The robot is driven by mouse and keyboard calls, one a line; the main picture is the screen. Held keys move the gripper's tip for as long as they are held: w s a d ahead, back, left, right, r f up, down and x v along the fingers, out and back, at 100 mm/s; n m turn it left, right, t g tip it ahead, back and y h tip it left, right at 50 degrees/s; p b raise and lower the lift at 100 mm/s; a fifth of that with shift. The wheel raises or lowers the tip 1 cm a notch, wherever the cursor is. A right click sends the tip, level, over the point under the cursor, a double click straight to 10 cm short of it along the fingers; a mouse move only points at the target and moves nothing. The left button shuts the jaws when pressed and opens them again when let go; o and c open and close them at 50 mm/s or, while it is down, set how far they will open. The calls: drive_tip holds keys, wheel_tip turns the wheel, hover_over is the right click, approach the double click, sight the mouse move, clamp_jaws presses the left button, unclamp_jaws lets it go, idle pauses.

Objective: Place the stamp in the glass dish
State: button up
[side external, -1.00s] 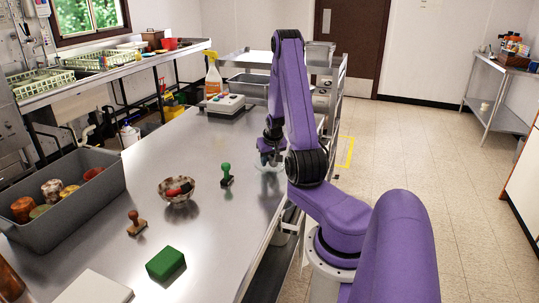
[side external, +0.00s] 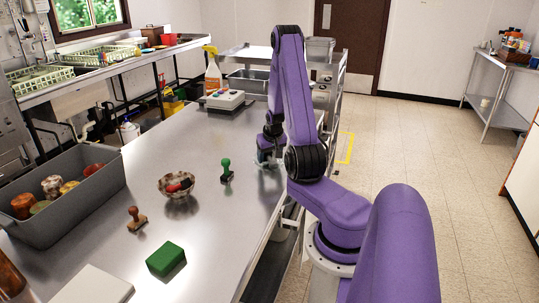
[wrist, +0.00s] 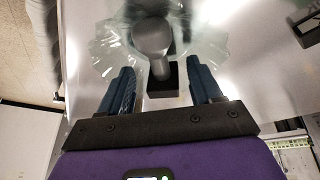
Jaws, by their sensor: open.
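The clear glass dish (wrist: 105,48) is below my gripper in the wrist view. In the side view the dish (side external: 268,163) shows only partly, at the table's right edge. A stamp with a rounded grey handle (wrist: 152,38) and a dark base stands between my fingers in the wrist view, overlapping the dish. I cannot tell whether its base rests inside the dish. My gripper (wrist: 161,90) is open, with a gap on each side of the stamp. In the side view my gripper (side external: 268,147) is low at the dish, and the grey stamp is hidden there.
A green-handled stamp (side external: 226,171), a patterned bowl (side external: 177,194) with red and dark items, a brown stamp (side external: 136,219) and a green block (side external: 166,259) stand on the metal table. A grey bin (side external: 85,212) with several jars is at left.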

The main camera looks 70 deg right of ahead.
sight(270, 156)
drive_tip(key=shift+r, duration=3.55)
drive_tip(key=w+a+r+n+y, duration=0.1)
drive_tip(key=w+a+r+n, duration=0.15)
drive_tip(key=a, duration=0.75)
drive_tip(key=w+a+r+n+y, duration=0.15)
drive_tip(key=a+n, duration=0.25)
drive_tip(key=a, duration=0.5)
drive_tip(key=w+a+r+n+y, duration=0.1)
drive_tip(key=w+a+n, duration=0.25)
drive_tip(key=a, duration=0.65)
drive_tip(key=s+a+r+n+g, duration=0.1)
drive_tip(key=s+a+r+n, duration=0.1)
drive_tip(key=s+a+n, duration=0.65)
drive_tip(key=s+a+r+n+g, duration=0.1)
drive_tip(key=s+a+n, duration=0.2)
drive_tip(key=s+a, duration=0.4)
drive_tip(key=s, duration=0.6)
drive_tip(key=shift+s+a+r+y, duration=0.2)
drive_tip(key=shift+y, duration=0.15)
